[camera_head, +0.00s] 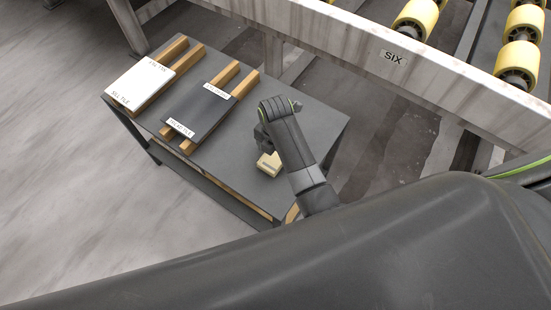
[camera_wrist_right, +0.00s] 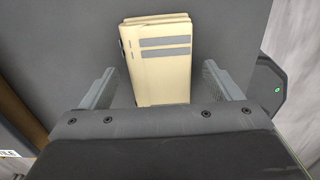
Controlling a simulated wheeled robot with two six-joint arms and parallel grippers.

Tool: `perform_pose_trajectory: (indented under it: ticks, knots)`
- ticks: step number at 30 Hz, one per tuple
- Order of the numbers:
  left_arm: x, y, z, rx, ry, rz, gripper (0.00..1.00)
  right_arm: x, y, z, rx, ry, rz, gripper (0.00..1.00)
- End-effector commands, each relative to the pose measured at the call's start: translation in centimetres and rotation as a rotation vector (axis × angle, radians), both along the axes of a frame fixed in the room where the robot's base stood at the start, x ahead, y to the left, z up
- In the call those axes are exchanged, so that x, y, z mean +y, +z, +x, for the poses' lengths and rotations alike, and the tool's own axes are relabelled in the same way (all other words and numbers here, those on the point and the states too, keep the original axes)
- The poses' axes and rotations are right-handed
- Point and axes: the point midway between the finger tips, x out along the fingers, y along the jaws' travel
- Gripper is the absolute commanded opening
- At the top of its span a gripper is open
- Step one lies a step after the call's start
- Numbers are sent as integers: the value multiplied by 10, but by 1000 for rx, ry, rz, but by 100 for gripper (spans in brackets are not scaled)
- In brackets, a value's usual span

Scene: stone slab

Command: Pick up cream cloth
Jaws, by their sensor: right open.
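The cream cloth (camera_head: 268,164) is a small folded block on the grey table (camera_head: 309,122), under and beside my right gripper (camera_head: 264,143) in the head view. In the right wrist view the folded cloth (camera_wrist_right: 160,62) has two grey stripes and lies between the two fingers of the right gripper (camera_wrist_right: 163,88). The fingers are open, with a gap on each side of the cloth. The head view hides part of the cloth behind the gripper. My left gripper is not in view.
A white slab (camera_head: 140,86) and a dark slab (camera_head: 202,111) lie on wooden strips at the table's left side. A conveyor frame marked SIX (camera_head: 420,75) with cream rollers (camera_head: 517,62) stands behind. The table is bare between the dark slab and the gripper.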

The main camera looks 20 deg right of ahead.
Motion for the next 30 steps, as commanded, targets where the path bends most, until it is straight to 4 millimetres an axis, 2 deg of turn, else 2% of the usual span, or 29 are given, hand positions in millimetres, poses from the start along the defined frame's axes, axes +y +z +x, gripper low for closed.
perform_pose_trajectory:
  ticks: [8, 19, 30]
  knots:
    - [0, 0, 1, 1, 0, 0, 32, 0, 0, 0, 0, 0, 0, 85]
    - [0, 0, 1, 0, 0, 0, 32, 0, 0, 0, 0, 0, 0, 37]
    - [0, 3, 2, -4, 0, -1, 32, 0, 3, 0, 0, 0, 0, 36]
